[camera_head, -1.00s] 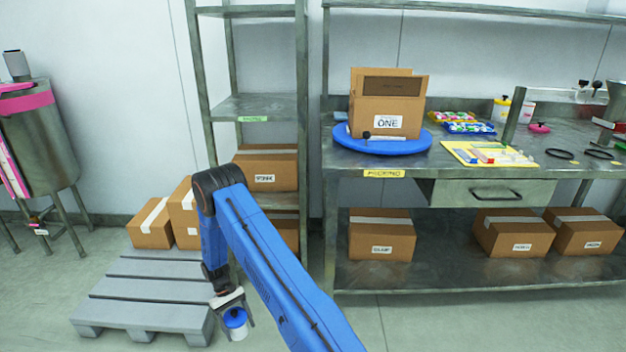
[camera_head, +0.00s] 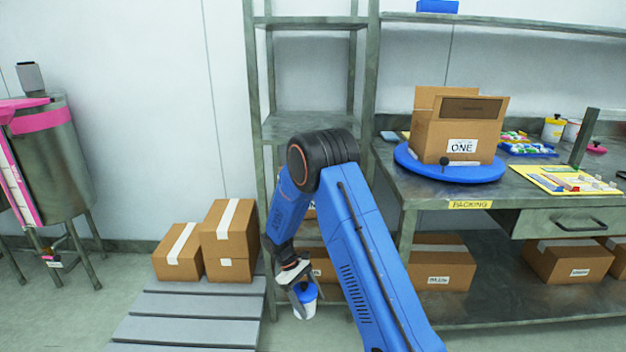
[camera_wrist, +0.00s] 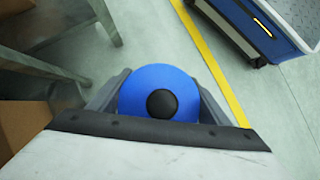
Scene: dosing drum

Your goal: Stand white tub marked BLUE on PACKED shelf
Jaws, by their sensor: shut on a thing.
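A white tub (camera_head: 306,307) with a blue lid is held in my gripper (camera_head: 304,291), low in front of the shelf rack. Its marking cannot be read. In the wrist view the round blue lid (camera_wrist: 140,84) with a black knob sits between my gripper's two fingers (camera_wrist: 158,95). The grey metal rack (camera_head: 312,124) stands behind my arm. Its middle shelf looks bare, and its PACKED sign cannot be seen from here. My arm hides the rack's front edge and part of its lower shelves.
A packing bench (camera_head: 400,185) stands right of the rack, with a box marked ONE (camera_head: 455,135) on a blue turntable (camera_head: 450,170). A steel drum (camera_head: 55,160) stands far left.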

